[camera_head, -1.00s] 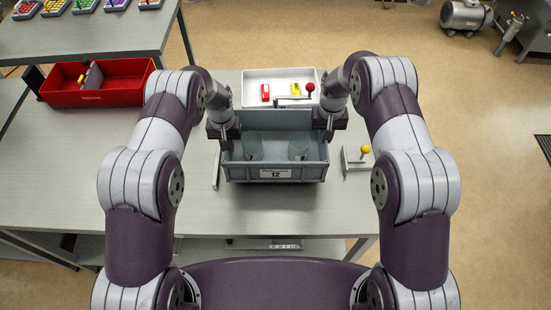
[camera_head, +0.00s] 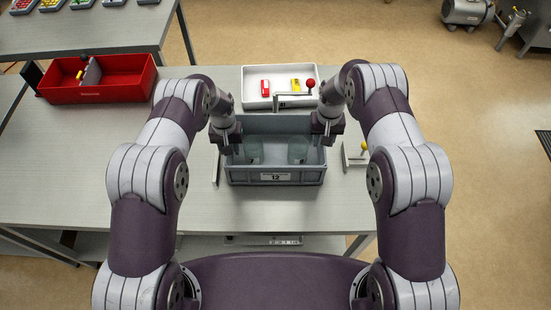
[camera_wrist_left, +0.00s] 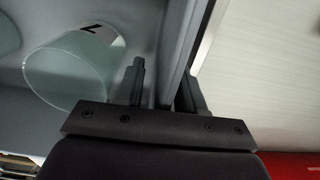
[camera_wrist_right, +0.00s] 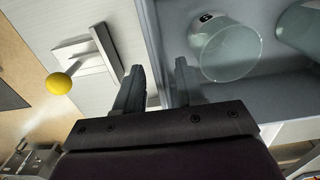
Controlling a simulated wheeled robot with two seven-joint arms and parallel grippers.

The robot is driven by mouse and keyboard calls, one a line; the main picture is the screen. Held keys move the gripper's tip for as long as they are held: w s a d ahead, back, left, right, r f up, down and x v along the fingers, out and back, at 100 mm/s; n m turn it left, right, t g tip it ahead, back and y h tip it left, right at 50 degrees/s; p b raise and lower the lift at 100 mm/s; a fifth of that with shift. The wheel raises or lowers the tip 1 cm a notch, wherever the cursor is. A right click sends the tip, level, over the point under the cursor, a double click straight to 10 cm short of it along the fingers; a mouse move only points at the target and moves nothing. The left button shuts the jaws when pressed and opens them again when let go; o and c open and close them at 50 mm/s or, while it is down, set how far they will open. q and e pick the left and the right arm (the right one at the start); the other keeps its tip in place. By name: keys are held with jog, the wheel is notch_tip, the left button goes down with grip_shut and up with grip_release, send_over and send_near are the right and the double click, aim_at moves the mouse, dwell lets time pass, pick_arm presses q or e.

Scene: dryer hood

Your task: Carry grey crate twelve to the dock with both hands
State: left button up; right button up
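Grey crate twelve (camera_head: 236,176) stands upright on the table, its label "12" (camera_head: 275,177) facing me. Two clear glass beakers stand inside, a left one (camera_head: 252,153) and a right one (camera_head: 297,153). My left gripper (camera_head: 229,148) is at the crate's left wall; in the left wrist view its fingers (camera_wrist_left: 162,80) straddle that wall, with a gap on the inner side. My right gripper (camera_head: 325,140) is at the right wall; in the right wrist view its fingers (camera_wrist_right: 158,80) stand on either side of the wall, apart. Both look open.
A white tray (camera_head: 250,100) with red and yellow items sits behind the crate, a red-knobbed lever (camera_head: 310,84) at its front. A yellow-knobbed lever (camera_head: 363,146) stands right of the crate. A red bin (camera_head: 90,95) is at the far left. The table's left part is clear.

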pick_arm(q)
jog(key=shift+s+r, duration=0.15)
jog(key=shift+s, duration=0.05)
pick_arm(e)
jog(key=shift+s+r, duration=0.15)
jog(key=shift+s, duration=0.05)
pick_arm(q)
jog(key=shift+w+r, duration=0.15)
pick_arm(e)
jog(key=shift+w, duration=0.1)
pick_arm(q)
notch_tip(320, 180, up, 11)
jog(key=shift+r, duration=0.35)
pick_arm(e)
notch_tip(320, 180, up, 12)
